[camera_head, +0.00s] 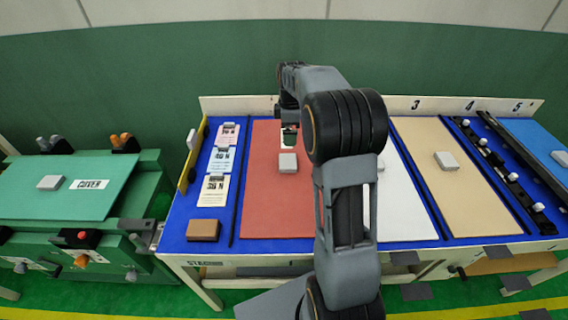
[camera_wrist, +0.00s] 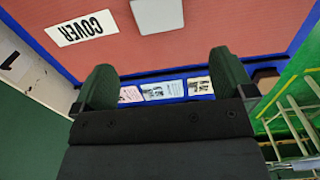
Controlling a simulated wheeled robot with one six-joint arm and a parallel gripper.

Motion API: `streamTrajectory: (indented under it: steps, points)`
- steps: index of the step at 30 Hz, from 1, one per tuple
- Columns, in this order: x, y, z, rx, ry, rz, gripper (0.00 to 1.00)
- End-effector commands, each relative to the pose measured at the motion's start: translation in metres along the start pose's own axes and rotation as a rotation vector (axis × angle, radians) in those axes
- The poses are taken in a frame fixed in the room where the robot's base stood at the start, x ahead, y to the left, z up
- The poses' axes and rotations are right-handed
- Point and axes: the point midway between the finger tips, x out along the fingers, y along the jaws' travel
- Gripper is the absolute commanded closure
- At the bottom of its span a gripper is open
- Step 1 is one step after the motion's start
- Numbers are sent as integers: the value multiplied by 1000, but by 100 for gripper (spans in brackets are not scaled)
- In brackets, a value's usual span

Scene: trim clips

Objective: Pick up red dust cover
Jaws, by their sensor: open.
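The red dust cover (camera_head: 271,205) is a flat red panel lying on the blue table, left of my arm. A pale grey block (camera_head: 288,162) sits on it like a handle. In the wrist view the red cover (camera_wrist: 215,38) fills the top, with a white label reading COVER (camera_wrist: 80,28) and the pale block (camera_wrist: 157,14) cut off by the upper edge. My gripper (camera_wrist: 164,68) is open, its two dark green fingers apart with nothing between them. It is apart from the block. In the head view the gripper is largely hidden by my arm near the cover's far edge.
Paper cards (camera_head: 219,160) and a brown block (camera_head: 203,230) lie left of the red cover. A white panel (camera_head: 405,205) and a tan panel (camera_head: 450,185) with its own block lie to the right. A green machine (camera_head: 70,190) stands at the left.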

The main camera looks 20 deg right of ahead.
Motion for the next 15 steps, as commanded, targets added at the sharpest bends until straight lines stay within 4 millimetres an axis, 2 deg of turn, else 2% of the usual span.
streamTrajectory:
  steps: [9, 15]
  points:
    - [56, 2, -5, -36, -2, -11, 0]
    - [81, 2, -6, -35, -2, -8, 0]
